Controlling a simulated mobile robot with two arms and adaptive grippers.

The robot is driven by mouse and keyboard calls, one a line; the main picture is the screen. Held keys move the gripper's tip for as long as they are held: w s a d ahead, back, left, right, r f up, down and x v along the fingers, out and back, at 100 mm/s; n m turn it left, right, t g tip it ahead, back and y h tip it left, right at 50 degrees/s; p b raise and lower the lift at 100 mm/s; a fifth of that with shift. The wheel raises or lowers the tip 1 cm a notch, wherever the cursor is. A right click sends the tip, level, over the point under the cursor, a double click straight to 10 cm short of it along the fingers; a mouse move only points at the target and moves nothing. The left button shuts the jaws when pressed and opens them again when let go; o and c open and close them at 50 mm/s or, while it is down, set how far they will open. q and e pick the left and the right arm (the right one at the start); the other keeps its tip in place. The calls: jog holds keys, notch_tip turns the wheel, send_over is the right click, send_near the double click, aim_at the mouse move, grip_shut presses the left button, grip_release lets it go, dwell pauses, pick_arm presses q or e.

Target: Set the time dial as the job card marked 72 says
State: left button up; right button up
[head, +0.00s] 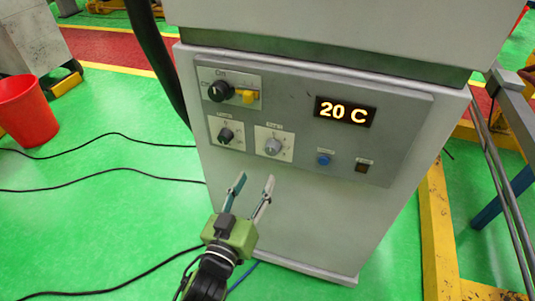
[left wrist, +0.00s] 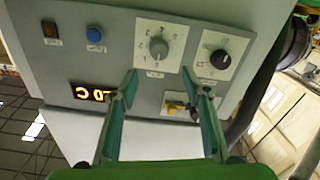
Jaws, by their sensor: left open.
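A grey control panel (head: 300,100) on a cabinet carries two small dials side by side. The left one has a black knob (head: 225,135) and the right one a grey knob (head: 272,146). Their labels are too small to read, so I cannot tell which is the time dial. My left gripper (head: 255,180) is open and empty, below the two dials. In the left wrist view, which shows the panel upside down, the grey knob (left wrist: 158,47) lies beyond the open fingertips (left wrist: 160,75), apart from them. The black knob (left wrist: 220,58) is to its right. No job card is visible.
A lit display (head: 345,112) reads 20 C. A larger black switch (head: 220,91) labelled On sits beside a yellow part (head: 249,96). A blue button (head: 324,160) is at lower right. Cables cross the green floor; a red bin (head: 27,110) stands left.

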aim_at(271, 151)
pick_arm(q)
jog(key=p+x, duration=0.1)
jog(key=x, duration=0.9)
jog(key=shift+d+p, duration=0.1)
jog(key=shift+p, duration=0.2)
jog(key=c, duration=1.1)
